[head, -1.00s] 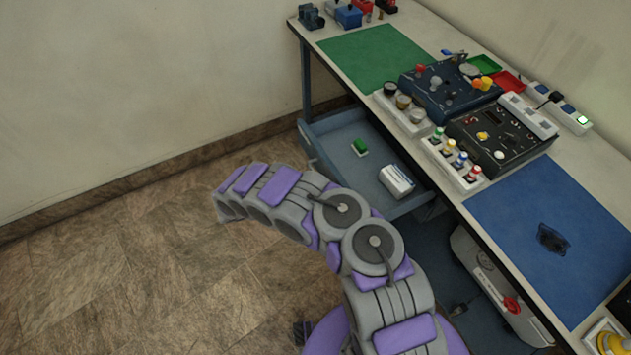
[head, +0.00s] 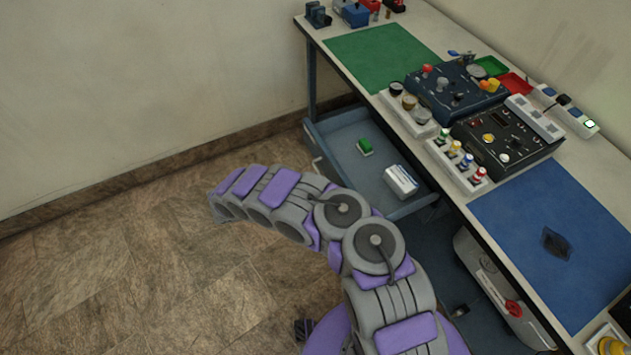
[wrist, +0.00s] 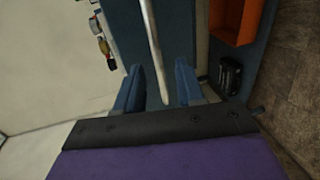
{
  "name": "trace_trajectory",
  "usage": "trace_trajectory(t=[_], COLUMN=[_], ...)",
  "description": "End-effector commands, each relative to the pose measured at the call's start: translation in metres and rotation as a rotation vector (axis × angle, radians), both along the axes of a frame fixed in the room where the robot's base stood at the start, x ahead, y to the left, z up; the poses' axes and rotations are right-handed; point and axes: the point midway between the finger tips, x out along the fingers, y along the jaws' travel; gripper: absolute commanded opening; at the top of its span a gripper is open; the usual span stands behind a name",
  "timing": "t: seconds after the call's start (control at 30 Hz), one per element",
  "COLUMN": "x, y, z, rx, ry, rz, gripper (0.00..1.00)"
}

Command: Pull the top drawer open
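The blue-grey drawer (head: 338,141) under the workbench stands pulled out in the head view, its inside showing. A green item (head: 365,147) and a white box (head: 400,181) lie in it. My arm hides part of its front side. My gripper is not visible in the head view. In the wrist view my gripper (wrist: 159,85) is open, with two blue fingers apart. A long pale bar (wrist: 154,45) runs between the fingers; I cannot tell whether it touches them or whether it is the drawer's handle.
The workbench (head: 440,210) carries a green mat (head: 380,55), a blue mat (head: 550,240) and control panels (head: 505,137). A grey-white case (head: 495,285) stands under it. The wrist view shows an orange bin (wrist: 235,22) and a black object (wrist: 230,75). Floor at left is clear.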

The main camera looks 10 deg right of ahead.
Motion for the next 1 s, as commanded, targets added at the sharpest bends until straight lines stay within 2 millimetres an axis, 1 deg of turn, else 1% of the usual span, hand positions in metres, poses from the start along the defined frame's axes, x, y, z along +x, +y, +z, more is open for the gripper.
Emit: trace_trajectory(t=[0.1,0.3,0.5,0.6,0.7,0.8,1.0], x=[-0.008,-0.023,-0.037,-0.042,-0.045,-0.047,-0.048], y=[0.026,0.069,0.105,0.119,0.128,0.133,0.135], z=[0.006,0.014,0.022,0.025,0.027,0.028,0.029], rx=[0.003,0.005,0.005,0.001,0.001,0.002,0.001], ry=[0.000,0.000,0.000,0.001,0.000,0.002,0.002], rz=[0.003,0.004,0.002,0.001,0.001,0.000,-0.001], gripper=[0.38,0.38,0.38,0.38,0.38,0.38,0.38])
